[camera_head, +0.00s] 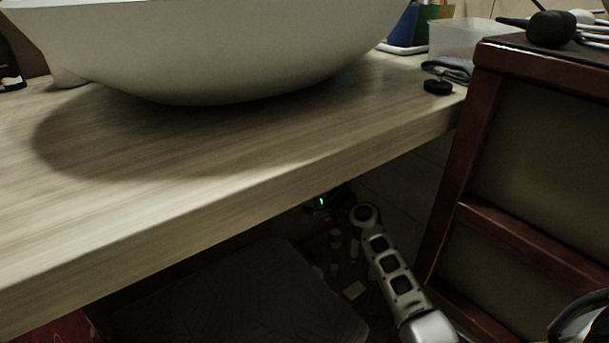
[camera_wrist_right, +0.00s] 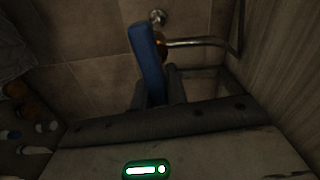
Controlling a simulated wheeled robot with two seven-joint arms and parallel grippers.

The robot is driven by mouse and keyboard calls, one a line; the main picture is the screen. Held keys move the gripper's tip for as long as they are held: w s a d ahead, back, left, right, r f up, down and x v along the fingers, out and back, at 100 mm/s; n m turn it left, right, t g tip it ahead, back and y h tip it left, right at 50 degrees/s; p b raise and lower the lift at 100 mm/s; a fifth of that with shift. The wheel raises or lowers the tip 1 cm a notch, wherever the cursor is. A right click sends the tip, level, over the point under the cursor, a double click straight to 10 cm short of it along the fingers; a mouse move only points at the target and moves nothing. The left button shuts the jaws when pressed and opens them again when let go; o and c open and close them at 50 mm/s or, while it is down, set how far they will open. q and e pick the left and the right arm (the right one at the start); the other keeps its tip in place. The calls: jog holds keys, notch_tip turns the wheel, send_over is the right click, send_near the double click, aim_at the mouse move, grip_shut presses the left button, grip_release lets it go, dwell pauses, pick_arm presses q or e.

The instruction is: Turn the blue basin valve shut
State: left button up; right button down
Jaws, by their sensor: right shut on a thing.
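The blue basin valve shows in the right wrist view as a long blue handle (camera_wrist_right: 148,62). It stands beside a brass-coloured body and a metal pipe (camera_wrist_right: 200,42) that runs right from a wall fitting (camera_wrist_right: 157,16). My right gripper (camera_wrist_right: 157,92) is shut on the near end of the blue handle, with one dark finger on each side. In the head view my right arm reaches under the counter, and its gripper there is dark and mostly hidden. The valve cannot be made out in the head view. My left gripper is in neither view.
The wooden counter (camera_head: 230,195) carries a white basin (camera_head: 230,50) and overhangs my right arm. A red-brown wooden cabinet (camera_head: 470,150) stands close on the right. Several small bottles (camera_head: 336,238) sit in the dark under the counter. A tiled wall (camera_wrist_right: 95,75) lies behind the valve.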

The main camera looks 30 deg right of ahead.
jog(key=shift+f+m, duration=0.2)
jog(key=shift+m, duration=0.3)
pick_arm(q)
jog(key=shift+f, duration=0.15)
pick_arm(e)
jog(key=c, duration=1.4)
grip_release()
pick_arm(q)
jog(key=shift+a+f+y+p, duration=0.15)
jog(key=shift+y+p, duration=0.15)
jog(key=shift+p, duration=0.25)
pick_arm(e)
jog(key=s+d, duration=0.1)
jog(key=s, duration=0.6)
jog(key=shift+s, duration=0.3)
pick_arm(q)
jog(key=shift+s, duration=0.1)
